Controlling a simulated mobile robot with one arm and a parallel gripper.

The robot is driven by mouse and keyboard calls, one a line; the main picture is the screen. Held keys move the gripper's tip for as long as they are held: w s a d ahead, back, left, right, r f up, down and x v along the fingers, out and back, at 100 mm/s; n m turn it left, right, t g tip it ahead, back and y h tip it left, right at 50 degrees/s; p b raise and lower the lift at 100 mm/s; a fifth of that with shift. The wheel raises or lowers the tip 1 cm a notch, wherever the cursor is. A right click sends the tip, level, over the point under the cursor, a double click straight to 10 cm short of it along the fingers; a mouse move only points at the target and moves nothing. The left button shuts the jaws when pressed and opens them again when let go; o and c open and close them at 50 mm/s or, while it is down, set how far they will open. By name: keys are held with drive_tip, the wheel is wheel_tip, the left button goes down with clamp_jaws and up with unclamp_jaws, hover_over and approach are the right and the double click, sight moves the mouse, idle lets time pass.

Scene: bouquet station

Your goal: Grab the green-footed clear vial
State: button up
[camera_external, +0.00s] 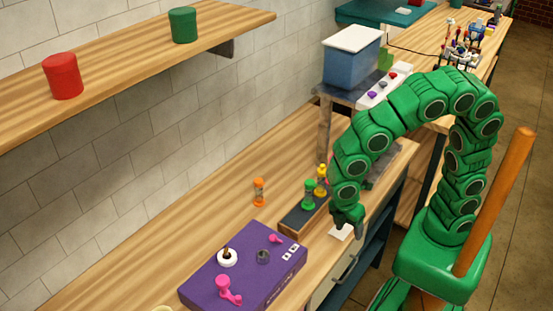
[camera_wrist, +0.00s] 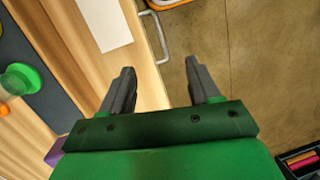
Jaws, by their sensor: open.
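The green-footed clear vial (camera_external: 309,194) stands upright on the dark-topped wooden block (camera_external: 299,222), with green at its top and foot. It also shows at the left edge of the wrist view (camera_wrist: 20,78), partly cut off. My gripper (camera_external: 357,230) points down to the right of the block in the external view, apart from the vial. In the wrist view my gripper (camera_wrist: 160,65) has its two fingers spread wide, with nothing between them. The gap lies over the counter's front edge and the floor.
A yellow vial (camera_external: 321,181) stands just behind the green one, close to my arm. An orange vial (camera_external: 259,192) stands on the counter to the left. A white card (camera_external: 340,232) lies near the front edge. A purple board (camera_external: 215,284) with knobs is nearer the camera.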

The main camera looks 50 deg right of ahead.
sight(311, 190)
drive_tip(key=s+a+f+n+t, duration=0.1)
drive_tip(key=s+a+f+n, duration=0.3)
drive_tip(key=a, duration=0.3)
drive_tip(key=w+d+n+t+h, duration=0.1)
drive_tip(key=w+d, duration=0.1)
drive_tip(key=w+d+n+t+h, duration=0.1)
drive_tip(key=w+d+n+t, duration=0.1)
drive_tip(key=w+d+r+n+t+h, duration=0.1)
drive_tip(key=w+t+h, duration=0.1)
drive_tip(key=w, duration=0.1)
drive_tip(key=shift+d+n, duration=0.3)
drive_tip(key=shift+d, duration=0.1)
drive_tip(key=w+d+r+n+t, duration=0.1)
drive_tip(key=w+r+t, duration=0.1)
drive_tip(key=w, duration=0.1)
drive_tip(key=w+d+r+n+t, duration=0.1)
drive_tip(key=w+r+t, duration=0.1)
drive_tip(key=w+r, duration=0.1)
drive_tip(key=w+d+r+n+t+h, duration=0.1)
drive_tip(key=w+r+n+t, duration=0.1)
drive_tip(key=w+r, duration=0.1)
drive_tip(key=shift+w, duration=0.3)
drive_tip(key=shift+w+d+r, duration=0.1)
drive_tip(key=shift+w, duration=0.1)
drive_tip(key=shift+x, duration=3.75)
drive_tip(key=shift+r, duration=0.1)
drive_tip(key=shift+c, duration=0.3)
clamp_jaws()
